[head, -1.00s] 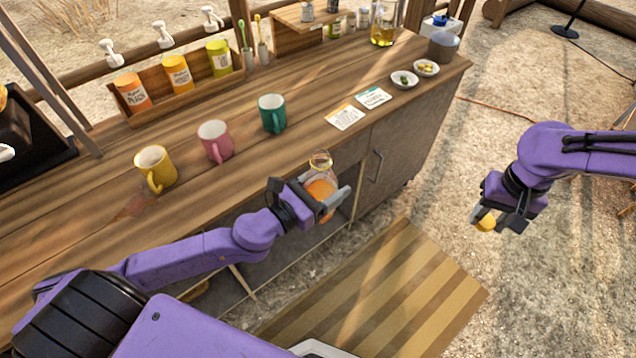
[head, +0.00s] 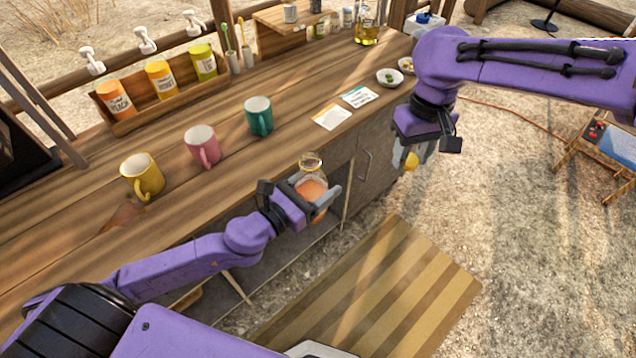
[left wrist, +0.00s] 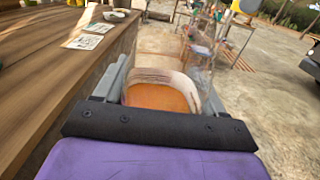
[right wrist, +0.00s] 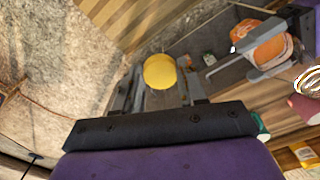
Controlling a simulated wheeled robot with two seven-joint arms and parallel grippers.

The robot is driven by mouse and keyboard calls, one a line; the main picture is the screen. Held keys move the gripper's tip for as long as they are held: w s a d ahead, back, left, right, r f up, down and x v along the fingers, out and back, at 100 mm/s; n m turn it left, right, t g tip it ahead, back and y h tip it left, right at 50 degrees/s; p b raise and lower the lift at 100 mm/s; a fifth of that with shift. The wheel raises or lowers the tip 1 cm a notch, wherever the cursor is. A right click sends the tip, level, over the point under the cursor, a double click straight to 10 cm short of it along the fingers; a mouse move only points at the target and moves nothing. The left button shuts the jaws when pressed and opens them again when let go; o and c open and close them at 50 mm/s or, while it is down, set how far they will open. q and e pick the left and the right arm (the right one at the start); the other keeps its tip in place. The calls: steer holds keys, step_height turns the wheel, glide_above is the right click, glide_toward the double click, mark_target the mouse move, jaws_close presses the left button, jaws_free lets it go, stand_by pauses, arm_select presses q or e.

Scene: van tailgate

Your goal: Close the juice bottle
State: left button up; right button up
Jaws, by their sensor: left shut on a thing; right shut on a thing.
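The juice bottle (head: 311,186) is clear glass with orange juice inside and an open, uncapped neck at the top. My left gripper (head: 322,203) is shut around its body and holds it upright in front of the counter edge. In the left wrist view the bottle (left wrist: 163,94) sits between the fingers. My right gripper (head: 416,158) is shut on a yellow cap (head: 411,161), to the right of the bottle and apart from it. In the right wrist view the cap (right wrist: 160,71) is between the fingertips, and the bottle (right wrist: 268,48) shows at the upper right.
The wooden counter (head: 290,140) runs behind the bottle. Yellow (head: 142,177), pink (head: 203,147) and green (head: 259,116) mugs stand on it, with cards (head: 332,117) and small bowls (head: 390,78) to the right. A striped mat (head: 380,290) lies on the ground below.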

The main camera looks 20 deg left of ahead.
steer(key=s+a+r+n, duration=0.3)
steer(key=a+r+n, duration=0.1)
steer(key=a, duration=0.5)
steer(key=s+a+r+n, duration=0.3)
steer(key=a+r, duration=0.2)
steer(key=a, duration=0.3)
steer(key=shift+s+a+r+n, duration=0.3)
steer(key=shift+s+a+n, duration=0.05)
steer(key=shift+s+n, duration=0.05)
steer(key=shift+f, duration=2.05)
steer(key=shift+d, duration=0.1)
steer(key=shift+f, duration=0.9)
steer(key=shift+f, duration=0.55)
